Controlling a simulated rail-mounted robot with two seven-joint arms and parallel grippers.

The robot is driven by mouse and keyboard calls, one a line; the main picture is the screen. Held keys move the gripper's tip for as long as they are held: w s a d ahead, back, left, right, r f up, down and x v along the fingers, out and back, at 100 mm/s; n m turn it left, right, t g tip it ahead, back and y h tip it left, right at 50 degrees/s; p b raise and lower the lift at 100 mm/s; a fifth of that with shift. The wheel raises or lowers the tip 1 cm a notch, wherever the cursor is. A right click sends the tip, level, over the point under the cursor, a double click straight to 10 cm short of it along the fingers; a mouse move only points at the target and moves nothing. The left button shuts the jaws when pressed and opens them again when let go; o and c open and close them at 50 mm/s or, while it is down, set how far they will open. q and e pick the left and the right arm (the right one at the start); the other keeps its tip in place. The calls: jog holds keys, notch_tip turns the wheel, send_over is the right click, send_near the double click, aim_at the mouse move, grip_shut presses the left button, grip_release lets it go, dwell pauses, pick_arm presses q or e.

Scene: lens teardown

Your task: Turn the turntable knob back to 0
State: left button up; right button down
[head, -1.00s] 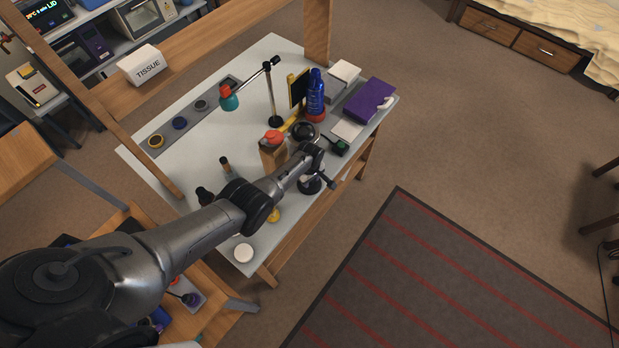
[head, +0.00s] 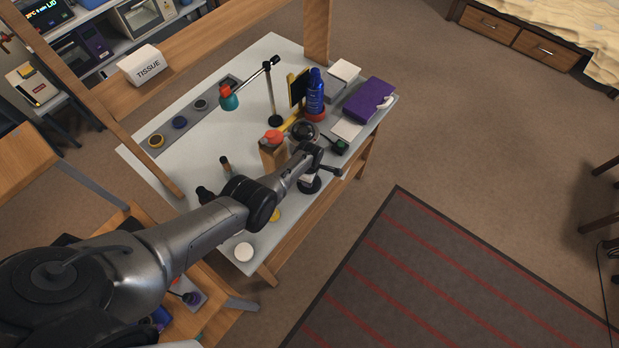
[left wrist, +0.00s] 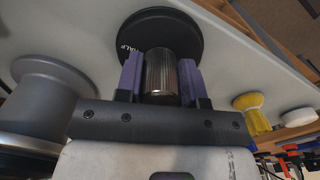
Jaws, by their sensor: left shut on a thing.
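The ridged metal knob (left wrist: 162,78) stands out from a black round dial (left wrist: 160,22) with white lettering, partly readable as "ALF", in the left wrist view. The purple pads of my left gripper (left wrist: 160,82) press on both sides of the knob. The knob's pointer and the 0 mark cannot be made out. My right gripper is not in view.
A grey flared cylinder (left wrist: 50,95) stands left of the gripper. A yellow part (left wrist: 250,108) and a white disc (left wrist: 298,115) lie to the right. On the bench (head: 205,135), a wooden block with a red top (head: 272,150) and a black round part (head: 305,131) stand close to my wrist.

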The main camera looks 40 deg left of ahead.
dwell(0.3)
pick_arm(q)
jog(key=o, duration=0.9)
jog(key=shift+r, duration=0.1)
notch_tip(320, 180, up, 6)
jog(key=p, duration=0.5)
jog(key=shift+r, duration=0.15)
notch_tip(320, 180, up, 6)
jog(key=shift+p, duration=1.2)
jog(key=shift+r, duration=0.7)
